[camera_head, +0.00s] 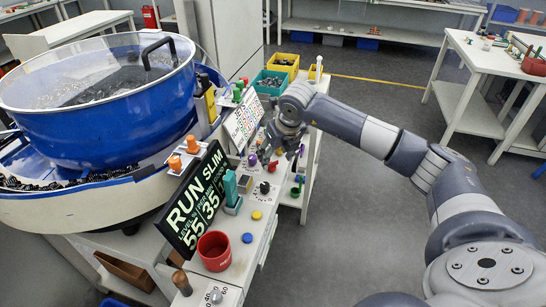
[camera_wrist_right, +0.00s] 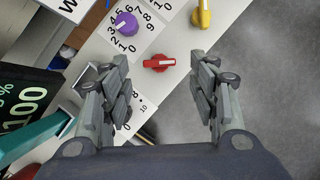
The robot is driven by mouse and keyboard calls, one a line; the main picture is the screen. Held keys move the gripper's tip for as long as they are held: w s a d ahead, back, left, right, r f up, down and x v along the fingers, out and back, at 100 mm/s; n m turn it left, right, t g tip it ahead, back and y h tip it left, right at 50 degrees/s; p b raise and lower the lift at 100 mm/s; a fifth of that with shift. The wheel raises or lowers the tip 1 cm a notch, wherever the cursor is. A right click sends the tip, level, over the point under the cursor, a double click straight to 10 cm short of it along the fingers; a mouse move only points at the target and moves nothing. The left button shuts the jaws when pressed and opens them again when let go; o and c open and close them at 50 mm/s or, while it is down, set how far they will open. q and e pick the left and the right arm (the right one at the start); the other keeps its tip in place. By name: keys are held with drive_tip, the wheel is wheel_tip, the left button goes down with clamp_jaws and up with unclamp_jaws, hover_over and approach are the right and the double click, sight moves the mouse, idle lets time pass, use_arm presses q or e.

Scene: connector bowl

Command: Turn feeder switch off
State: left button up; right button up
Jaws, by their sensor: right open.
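A red rotary knob (camera_wrist_right: 158,63) sits on the white panel in the right wrist view, its pale pointer lying nearly level. No readable label marks it as the feeder switch. My right gripper (camera_wrist_right: 159,78) is open, with its fingers on either side of the knob in the picture and apart from it. In the head view the right gripper (camera_head: 282,154) hangs over the panel, and the red knob (camera_head: 271,167) shows just below it. A purple knob (camera_wrist_right: 126,24) with a number dial is to its upper left, and a yellow knob (camera_wrist_right: 202,13) to its upper right. My left gripper is out of view.
A blue bowl feeder (camera_head: 100,120) stands at the left. A black display (camera_head: 195,203), a teal block (camera_head: 231,190) and a red cup (camera_head: 214,251) stand along the panel. Teal (camera_head: 268,85) and yellow (camera_head: 286,65) bins stand behind.

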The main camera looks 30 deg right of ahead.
sight(273, 162)
drive_tip(key=x, duration=0.3)
drive_tip(key=shift+f, duration=0.1)
drive_tip(key=c, duration=1)
drive_tip(key=shift+c, duration=0.3)
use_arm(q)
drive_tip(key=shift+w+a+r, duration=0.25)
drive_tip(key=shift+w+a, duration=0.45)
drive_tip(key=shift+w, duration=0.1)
